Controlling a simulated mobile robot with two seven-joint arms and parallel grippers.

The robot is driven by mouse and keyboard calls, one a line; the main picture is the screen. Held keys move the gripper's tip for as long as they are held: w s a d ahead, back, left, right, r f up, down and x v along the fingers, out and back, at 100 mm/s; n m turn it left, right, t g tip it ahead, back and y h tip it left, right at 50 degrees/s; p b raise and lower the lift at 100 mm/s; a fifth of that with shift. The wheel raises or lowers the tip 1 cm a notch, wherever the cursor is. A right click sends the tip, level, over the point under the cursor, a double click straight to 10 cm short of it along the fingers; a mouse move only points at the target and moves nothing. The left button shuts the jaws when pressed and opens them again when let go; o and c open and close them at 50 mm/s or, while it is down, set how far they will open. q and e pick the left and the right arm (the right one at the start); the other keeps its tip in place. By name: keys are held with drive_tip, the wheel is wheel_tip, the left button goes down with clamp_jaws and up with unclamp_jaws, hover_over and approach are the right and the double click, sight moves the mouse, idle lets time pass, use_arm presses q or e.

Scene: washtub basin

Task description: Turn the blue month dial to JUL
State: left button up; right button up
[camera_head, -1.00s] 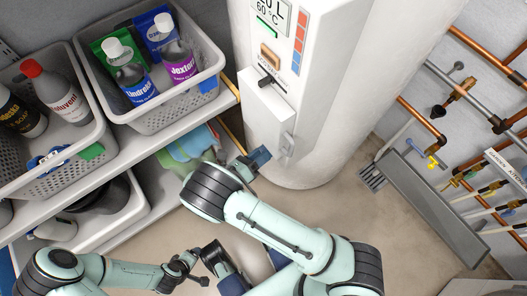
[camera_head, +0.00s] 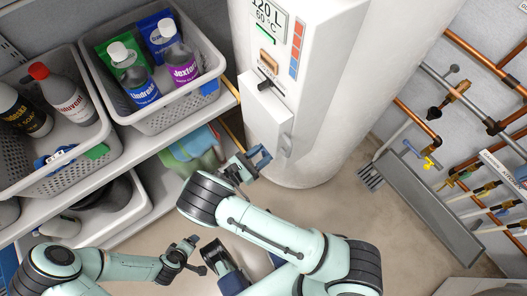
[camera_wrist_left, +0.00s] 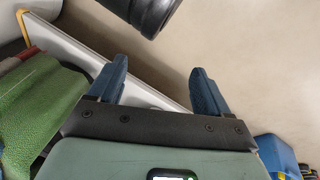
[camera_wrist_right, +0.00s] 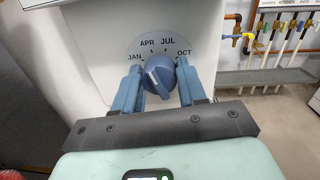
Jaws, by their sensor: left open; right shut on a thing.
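The blue month dial (camera_wrist_right: 158,76) shows in the right wrist view on a white panel, with JAN, APR, JUL and OCT around it. Its pale pointer line slants toward the upper left, roughly between JAN and APR. My right gripper (camera_wrist_right: 158,88) is shut on the dial, one blue finger on each side. In the head view my right gripper (camera_head: 259,158) is at the lower front of the white water heater (camera_head: 345,95); the dial's face is hidden there. My left gripper (camera_wrist_left: 159,75) is open and empty, low over the floor by the shelf.
A shelf at left holds grey baskets (camera_head: 165,122) with bottles, with folded cloths (camera_head: 190,150) below. Copper pipes and valves (camera_head: 430,162) line the right wall above a grey trough (camera_head: 425,205). A green cloth (camera_wrist_left: 40,110) lies near my left gripper.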

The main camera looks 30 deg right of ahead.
drive_tip(key=m, duration=0.4)
drive_tip(key=shift+a, duration=0.1)
use_arm(q)
drive_tip(key=shift+s+d+r+p, duration=0.35)
drive_tip(key=shift+s+r, duration=0.05)
drive_tip(key=shift+s, duration=0.25)
use_arm(e)
drive_tip(key=shift+m+g, duration=0.5)
drive_tip(key=shift+m, duration=1.5)
drive_tip(key=shift+f, duration=0.1)
drive_tip(key=o, duration=1)
drive_tip(key=shift+o, duration=0.2)
use_arm(q)
drive_tip(key=shift+w+a+f, duration=0.15)
drive_tip(key=shift+w+f, duration=0.05)
drive_tip(key=shift+w, duration=0.1)
use_arm(e)
drive_tip(key=s+a, duration=0.1)
drive_tip(key=a, duration=1.2)
drive_tip(key=shift+s+a+f, duration=0.15)
drive_tip(key=shift+f, duration=0.3)
